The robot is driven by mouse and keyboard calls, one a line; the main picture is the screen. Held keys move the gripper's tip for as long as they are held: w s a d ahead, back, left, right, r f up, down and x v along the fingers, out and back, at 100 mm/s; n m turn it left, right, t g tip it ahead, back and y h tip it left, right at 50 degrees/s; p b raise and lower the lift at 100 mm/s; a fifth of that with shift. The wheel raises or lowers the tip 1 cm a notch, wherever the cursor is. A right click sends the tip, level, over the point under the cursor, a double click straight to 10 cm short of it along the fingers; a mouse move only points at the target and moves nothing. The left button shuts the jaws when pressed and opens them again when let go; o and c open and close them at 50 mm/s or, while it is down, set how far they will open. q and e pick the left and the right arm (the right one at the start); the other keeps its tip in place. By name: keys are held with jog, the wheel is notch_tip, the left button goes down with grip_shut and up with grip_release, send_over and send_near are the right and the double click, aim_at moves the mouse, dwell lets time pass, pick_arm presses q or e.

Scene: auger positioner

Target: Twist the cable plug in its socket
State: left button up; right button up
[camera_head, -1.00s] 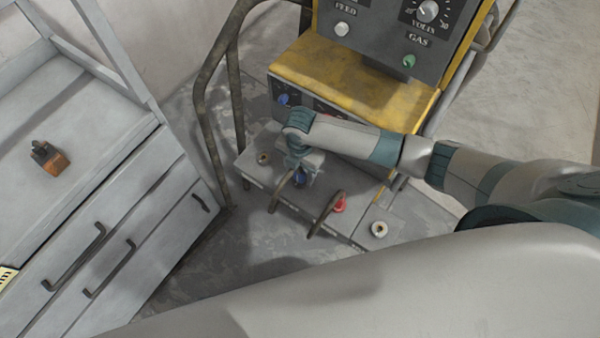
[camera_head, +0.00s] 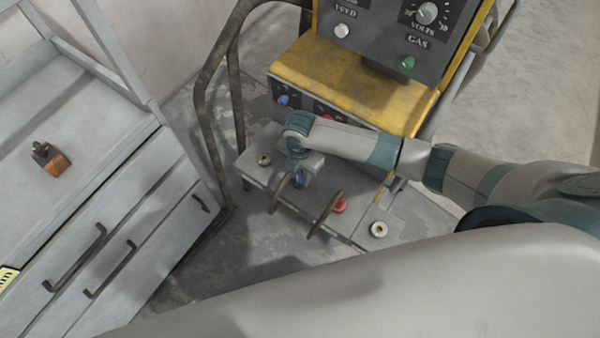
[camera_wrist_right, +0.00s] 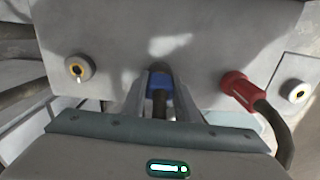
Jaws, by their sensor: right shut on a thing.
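The blue cable plug (camera_wrist_right: 160,82) sits at the front panel of the welding machine in the right wrist view, with its dark cable running back between my fingers. My right gripper (camera_wrist_right: 160,90) is shut on this plug, one finger on each side. The socket behind the plug is hidden. My left gripper is in neither current view.
A red plug (camera_wrist_right: 236,88) with a dark cable sits right of the blue one. A grey drawer cabinet (camera_head: 90,215) stands at left, with a small orange-and-black object (camera_head: 52,160) on top.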

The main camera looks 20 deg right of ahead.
jog(key=shift+r+m+p, duration=0.15)
jog(key=shift+m+p, duration=1.75)
jog(key=shift+m, duration=0.5)
jog(key=shift+p, duration=0.3)
jog(key=shift+s+m+p, duration=0.1)
jog(key=shift+m+p, duration=0.25)
jog(key=shift+m, duration=0.05)
jog(key=shift+m+p, duration=1.6)
jog(key=shift+m, duration=0.5)
jog(key=o, duration=1.2)
